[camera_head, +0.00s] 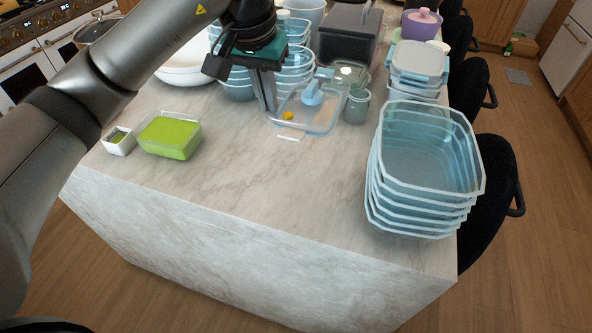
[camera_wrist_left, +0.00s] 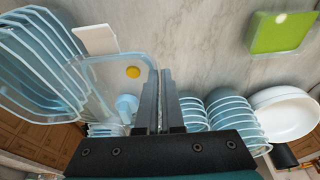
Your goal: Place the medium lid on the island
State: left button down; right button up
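The medium lid is most likely the clear, blue-rimmed rectangular lid (camera_head: 322,122) in the head view. A yellow spot shows at its left corner and a blue knob-like part near its far edge. My left gripper (camera_head: 270,110) points down at the lid's left edge over the island (camera_head: 240,195). In the left wrist view, its fingers (camera_wrist_left: 159,75) are close together with the edge of the lid (camera_wrist_left: 105,75) at them. They look shut on that edge. The lid appears at or just above the marble; the exact gap is unclear. My right gripper is not in view.
Stacked blue containers (camera_head: 415,190) stand at the right edge. A green-filled container (camera_head: 170,135) and small white cup (camera_head: 118,141) are at left. Bowls (camera_head: 240,85), a jar (camera_head: 356,106) and boxes (camera_head: 416,62) crowd the back. The front middle is clear.

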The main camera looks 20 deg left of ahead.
pick_arm(q)
jog(key=s+x, duration=0.1)
jog(key=x, duration=0.5)
jog(key=s+x, duration=0.2)
jog(key=x, duration=0.4)
jog(key=s+f+b+x, duration=0.1)
jog(key=x, duration=0.5)
jog(key=shift+s+a+f, duration=0.1)
jog(key=shift+s+f, duration=0.1)
jog(key=shift+s, duration=0.05)
jog(key=shift+f, duration=0.1)
jog(key=c, duration=1.5)
grip_release()
jog(key=o, duration=0.4)
jog(key=shift+o, duration=0.2)
jog(key=v, duration=1.2)
jog(key=shift+p, duration=0.45)
